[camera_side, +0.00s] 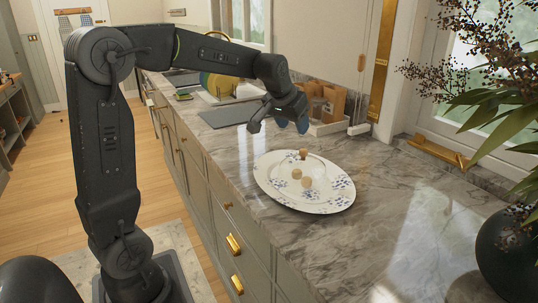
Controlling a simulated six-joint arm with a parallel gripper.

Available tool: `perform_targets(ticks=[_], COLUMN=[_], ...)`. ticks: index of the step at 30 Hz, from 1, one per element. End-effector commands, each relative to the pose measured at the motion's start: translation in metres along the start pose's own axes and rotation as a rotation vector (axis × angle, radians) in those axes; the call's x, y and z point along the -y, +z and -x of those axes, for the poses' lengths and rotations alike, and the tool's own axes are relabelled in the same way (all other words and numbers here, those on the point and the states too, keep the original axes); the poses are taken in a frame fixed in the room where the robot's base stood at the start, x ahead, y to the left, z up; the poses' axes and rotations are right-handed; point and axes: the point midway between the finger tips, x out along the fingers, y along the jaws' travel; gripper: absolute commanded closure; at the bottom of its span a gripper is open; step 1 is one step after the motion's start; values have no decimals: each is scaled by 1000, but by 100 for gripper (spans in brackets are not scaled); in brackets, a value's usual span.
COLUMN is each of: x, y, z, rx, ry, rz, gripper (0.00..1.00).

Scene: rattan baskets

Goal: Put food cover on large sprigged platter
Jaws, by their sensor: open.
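The large sprigged platter (329,202) is white with blue sprigs and lies flat on the marble counter. Several small round tan pieces (307,181) show at its middle. A brown wooden knob (303,153) shows directly above the platter's middle in the picture. It looks like the knob of a clear food cover over the platter, but the glass is too faint to tell its edge or how it sits. My gripper (278,126) is open and empty, above and beyond the platter's far left rim, apart from the knob.
A dark vase (508,255) with leafy branches stands at the right front. A light tray (328,127) with brown containers (325,98) stands behind my gripper by the wall. A grey mat (230,114) lies farther back. The counter (400,205) right of the platter is clear.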

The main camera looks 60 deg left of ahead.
Motion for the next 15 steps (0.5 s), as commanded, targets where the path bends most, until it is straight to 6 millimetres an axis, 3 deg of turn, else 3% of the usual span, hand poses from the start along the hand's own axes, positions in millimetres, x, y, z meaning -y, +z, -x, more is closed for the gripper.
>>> perform_targets(ticks=[5,9,15], x=[-41,-62,-70], y=[67,138,222], z=[55,89,109], rx=[0,8,18], ry=[56,105,158], rz=[-98,-185,-282], gripper=[47,47,47])
